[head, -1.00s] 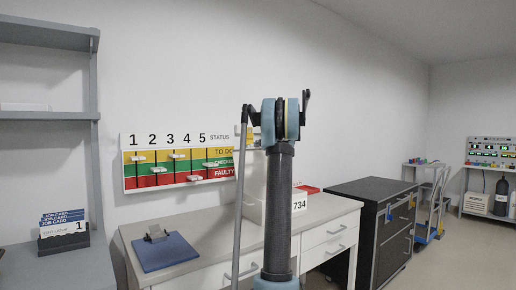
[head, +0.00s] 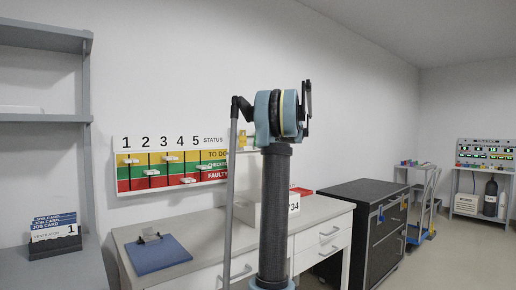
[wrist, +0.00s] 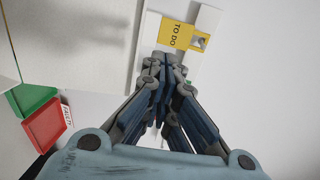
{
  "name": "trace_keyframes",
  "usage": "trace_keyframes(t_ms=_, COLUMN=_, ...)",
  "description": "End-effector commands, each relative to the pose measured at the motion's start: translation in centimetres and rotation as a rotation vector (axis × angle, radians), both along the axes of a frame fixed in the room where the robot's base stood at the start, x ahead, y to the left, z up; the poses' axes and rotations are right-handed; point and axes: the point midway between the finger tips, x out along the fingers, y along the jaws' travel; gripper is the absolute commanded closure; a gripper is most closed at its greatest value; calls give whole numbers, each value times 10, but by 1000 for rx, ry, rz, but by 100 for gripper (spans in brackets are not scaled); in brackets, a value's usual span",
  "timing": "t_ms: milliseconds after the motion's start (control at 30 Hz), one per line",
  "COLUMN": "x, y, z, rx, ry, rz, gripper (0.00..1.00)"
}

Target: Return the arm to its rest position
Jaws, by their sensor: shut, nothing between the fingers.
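My arm (head: 275,190) stands upright in the middle of the head view, its blue elbow joint (head: 264,118) at the top. My gripper is hidden behind the arm in the head view. In the wrist view my gripper (wrist: 160,75) is shut with nothing between its fingers. A yellow TO DO tag (wrist: 178,36) on a white surface shows beyond the fingertips; I cannot tell whether they touch it. A red tray or box marked FAULTY (wrist: 45,124) and a green one (wrist: 30,98) lie at the left of that view.
The status board (head: 180,160) hangs on the wall behind the white desk (head: 200,230), which holds a blue clipboard (head: 158,254). A grey shelf (head: 45,118) stands left, a black cabinet (head: 350,230) right. Open floor (head: 440,260) lies at the far right.

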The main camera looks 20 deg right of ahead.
Motion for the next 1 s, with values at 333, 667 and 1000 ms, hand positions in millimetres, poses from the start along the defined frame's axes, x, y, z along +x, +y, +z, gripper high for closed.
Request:
trace_keyframes(t_ms=333, x=-24, y=-6, z=8, rx=-1, ry=0, rz=2, gripper=100)
trace_keyframes(t_ms=667, x=-68, y=63, z=-19, rx=-116, ry=65, rz=105, gripper=100)
trace_keyframes(t_ms=1000, x=-183, y=176, z=-97, rx=-377, ry=208, rz=319, gripper=100)
